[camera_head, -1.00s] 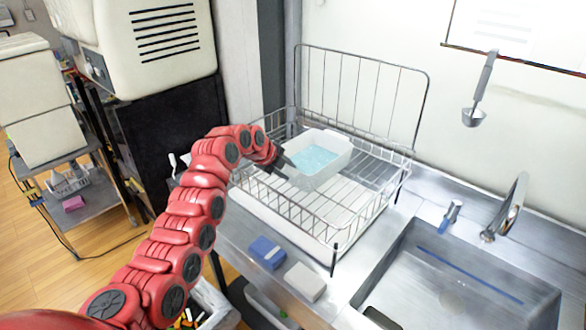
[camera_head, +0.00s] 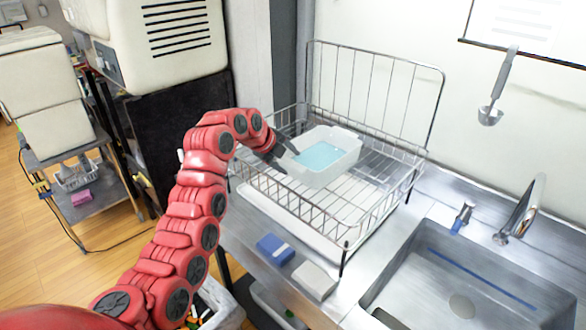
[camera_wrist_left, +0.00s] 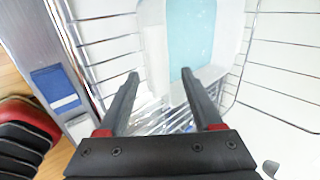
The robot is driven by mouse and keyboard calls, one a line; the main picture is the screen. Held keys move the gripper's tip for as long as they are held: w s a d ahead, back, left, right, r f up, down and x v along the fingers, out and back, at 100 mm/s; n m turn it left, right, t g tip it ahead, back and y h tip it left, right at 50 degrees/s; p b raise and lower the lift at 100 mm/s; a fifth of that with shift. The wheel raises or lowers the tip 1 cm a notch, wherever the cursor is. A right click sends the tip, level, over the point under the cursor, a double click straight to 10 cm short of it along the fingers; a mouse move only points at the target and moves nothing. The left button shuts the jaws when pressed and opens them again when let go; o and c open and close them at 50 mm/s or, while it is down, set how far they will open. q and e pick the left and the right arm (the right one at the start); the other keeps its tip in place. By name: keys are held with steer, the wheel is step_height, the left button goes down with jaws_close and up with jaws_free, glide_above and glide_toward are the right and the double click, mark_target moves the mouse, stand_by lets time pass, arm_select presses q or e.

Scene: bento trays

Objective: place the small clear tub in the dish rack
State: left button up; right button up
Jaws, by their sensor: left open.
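The small clear tub (camera_head: 334,175), whitish with pale blue inside, stands roughly upright within the wire dish rack (camera_head: 345,243), towards its left side. Part of the tub (camera_wrist_left: 205,78) also shows at the top of the left wrist view. My left gripper (camera_head: 286,158) is at the tub's left end, over the rack. In the left wrist view its two dark fingers (camera_wrist_left: 160,74) are apart with nothing gripped between them. The fingertips are close to the tub's rim; I cannot tell whether they touch it. My right gripper is not in view.
A blue sponge (camera_head: 275,249) and a pale block (camera_head: 314,280) lie on the steel counter in front of the rack. A sink (camera_head: 470,280) with a tap (camera_head: 522,208) is at the right. A ladle (camera_head: 496,90) hangs on the wall.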

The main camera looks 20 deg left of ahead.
arm_select(q)
steer(key=b+v, duration=0.1)
steer(key=v, duration=0.6)
steer(key=shift+r, duration=0.2)
